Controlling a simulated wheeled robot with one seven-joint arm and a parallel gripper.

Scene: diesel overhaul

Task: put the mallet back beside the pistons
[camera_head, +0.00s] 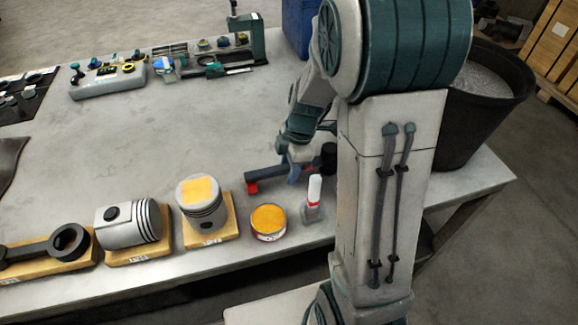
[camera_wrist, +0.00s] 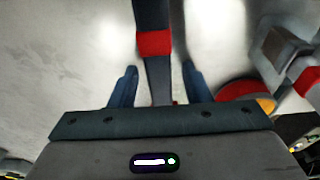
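The mallet (camera_head: 266,176) lies on the workbench right of centre, a dark bar with a red part at its left end. A black cylindrical piece (camera_head: 328,157) shows at its right end, partly hidden by my arm. My gripper (camera_head: 294,168) is low over the mallet. In the wrist view, the mallet's dark bar with a red band (camera_wrist: 154,43) runs between the fingers of my gripper (camera_wrist: 159,70), with gaps on both sides. One piston (camera_head: 202,206) stands upright on a wooden block with a yellow top; another piston (camera_head: 128,224) lies on its side on a block to its left.
A red tin with orange contents (camera_head: 268,222) and a white-and-red bottle (camera_head: 314,192) stand near the front edge, between pistons and my arm. A connecting rod (camera_head: 45,248) lies at front left. A black bucket (camera_head: 482,100) is at right. The bench's middle (camera_head: 180,130) is clear.

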